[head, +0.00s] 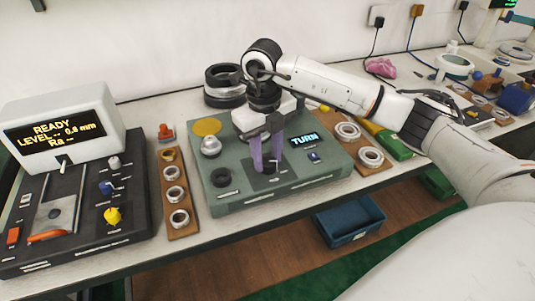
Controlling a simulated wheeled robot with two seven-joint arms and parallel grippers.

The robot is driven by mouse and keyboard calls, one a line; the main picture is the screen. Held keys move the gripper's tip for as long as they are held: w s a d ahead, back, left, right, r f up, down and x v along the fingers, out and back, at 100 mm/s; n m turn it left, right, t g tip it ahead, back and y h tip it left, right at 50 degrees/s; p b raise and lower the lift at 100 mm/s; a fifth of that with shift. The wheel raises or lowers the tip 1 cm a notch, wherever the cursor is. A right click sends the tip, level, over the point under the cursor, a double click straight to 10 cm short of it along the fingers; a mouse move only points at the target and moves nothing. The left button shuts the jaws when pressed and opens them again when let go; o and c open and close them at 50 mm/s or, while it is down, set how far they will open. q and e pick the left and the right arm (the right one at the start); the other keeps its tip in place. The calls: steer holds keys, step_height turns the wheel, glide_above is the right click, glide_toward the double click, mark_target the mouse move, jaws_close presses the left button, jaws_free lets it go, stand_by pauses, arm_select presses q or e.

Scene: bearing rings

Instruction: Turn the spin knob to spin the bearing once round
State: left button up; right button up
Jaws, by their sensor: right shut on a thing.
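The green machine (240,197) stands on the bench, with a lit "TURN" display (305,141) on its top. My right gripper (267,166) points down over the middle of the machine, its two purple fingers shut on a small part at a dark panel. The fingers hide most of that part, which I take to be the spin knob. A silver domed piece (210,146) and a dark round socket (221,178) are on the machine's left side. I cannot tell which part is the bearing. My left gripper is out of view.
Wooden strips with metal rings flank the machine, the left one (181,232) and right one (372,183). Dark stacked rings (223,84) stand behind. A blue bin (350,222) is below the bench edge.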

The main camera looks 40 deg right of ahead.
mark_target(266, 162)
steer(key=shift+m, duration=1.2)
steer(key=o, duration=1)
steer(key=shift+o, duration=0.2)
steer(key=shift+r, duration=0.1)
step_height(266, 162, up, 10)
steer(key=shift+a, duration=0.25)
